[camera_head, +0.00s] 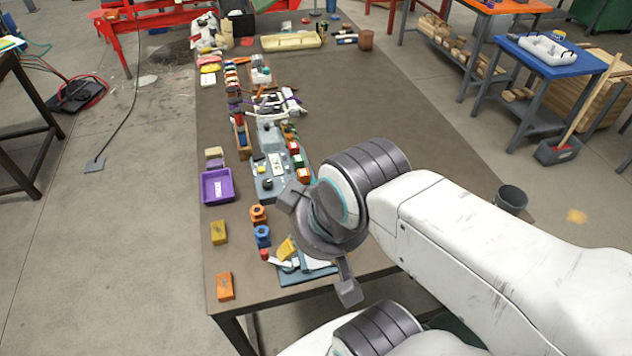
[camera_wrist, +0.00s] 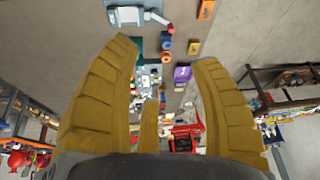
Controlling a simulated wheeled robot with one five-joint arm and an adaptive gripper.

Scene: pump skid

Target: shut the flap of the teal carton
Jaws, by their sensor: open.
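I cannot make out a teal carton or its flap for certain in either view. The nearest match in colour is a flat blue-teal base plate (camera_head: 290,278) at the near edge of the bench, partly hidden behind my gripper. My gripper (camera_head: 318,245) is above the near part of the bench, with its fingers spread. The wrist view shows its ochre fingers (camera_wrist: 162,50) wide apart with nothing held between them. A small teal patch shows beside the left finger in that view, too covered to name.
The brown bench (camera_head: 370,110) is clear on its right side. A purple tray (camera_head: 217,186), an orange block (camera_head: 224,287), a yellow block (camera_head: 219,232) and a blue fitting (camera_head: 263,236) lie along its left. A grey bin (camera_head: 511,199) stands right of the bench.

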